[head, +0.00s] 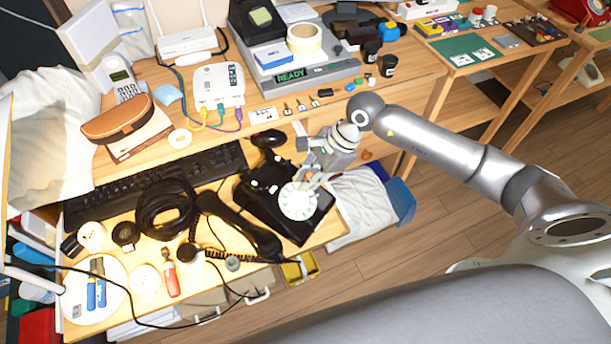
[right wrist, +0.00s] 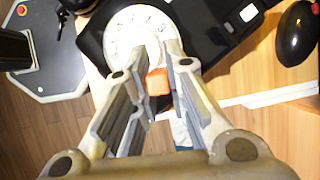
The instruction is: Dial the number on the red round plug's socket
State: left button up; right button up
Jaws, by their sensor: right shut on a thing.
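A black dial phone (head: 285,207) with a white round dial (head: 298,202) sits near the table's right edge. Its black handset (head: 237,226) lies off to the left with a coiled cord. My right gripper (head: 312,181) is at the dial's edge. I cannot make out a red round plug or any number. My left gripper is not in view.
A grey device (head: 330,74) shows "READY". A black keyboard (head: 130,190) and a coiled black cable (head: 165,208) lie left of the phone. A black mouse (head: 268,138) is behind it.

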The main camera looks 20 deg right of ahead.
jog(key=shift+s, duration=0.1)
jog(key=shift+s+d+f+b, duration=0.25)
jog(key=shift+s+d+b, duration=0.05)
jog(key=shift+s, duration=0.15)
dwell(0.4)
jog(key=shift+s+f, duration=0.15)
jog(key=shift+s, duration=0.05)
jog(key=shift+s+d+r, duration=0.15)
jog(key=shift+s+r, duration=0.05)
jog(key=shift+r, duration=0.25)
jog(key=shift+s+d+r, duration=0.1)
jog(key=shift+s+r, duration=0.05)
jog(key=shift+r, duration=0.3)
jog(key=shift+w+a+r+p, duration=0.15)
jog(key=shift+a+r, duration=0.2)
jog(key=shift+a, duration=0.7)
jog(key=shift+a+r+p, duration=0.15)
jog(key=shift+a+r, duration=0.2)
jog(key=shift+a, duration=0.75)
jog(key=shift+w+a+r+p, duration=0.15)
jog(key=shift+a+r, duration=0.2)
jog(key=shift+a, duration=0.7)
jog(key=shift+s, duration=0.1)
